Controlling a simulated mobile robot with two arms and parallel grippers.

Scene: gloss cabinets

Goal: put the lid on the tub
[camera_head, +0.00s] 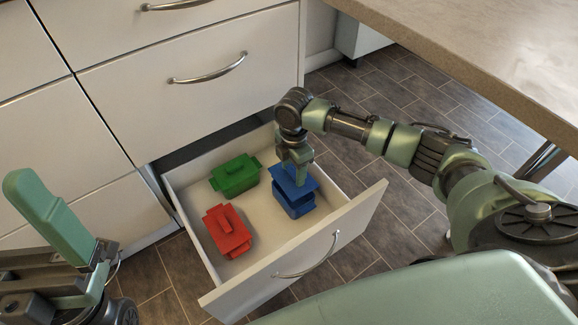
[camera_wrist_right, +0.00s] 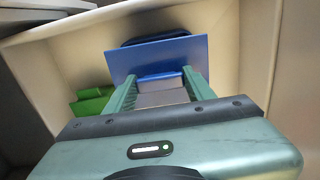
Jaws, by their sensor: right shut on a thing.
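My right gripper (camera_head: 296,168) points down into the open drawer and is shut on the handle of a blue lid (camera_head: 309,186). In the right wrist view the lid (camera_wrist_right: 190,52) spans both fingers (camera_wrist_right: 158,90), with its handle between them. The blue tub (camera_head: 297,207) stands in the drawer right under the lid. The lid looks slightly off-line with the tub and partly covers it, and I cannot tell if they touch. A part of my left arm (camera_head: 50,215) shows at the left edge, where its jaws are not clear.
The drawer (camera_head: 317,258) also holds a green lidded tub (camera_head: 235,177) behind and a red lidded tub (camera_head: 227,232) in front, both left of the blue one. Bare drawer floor lies between them. A countertop (camera_head: 480,50) is at the upper right, and cabinet fronts (camera_head: 190,105) rise behind.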

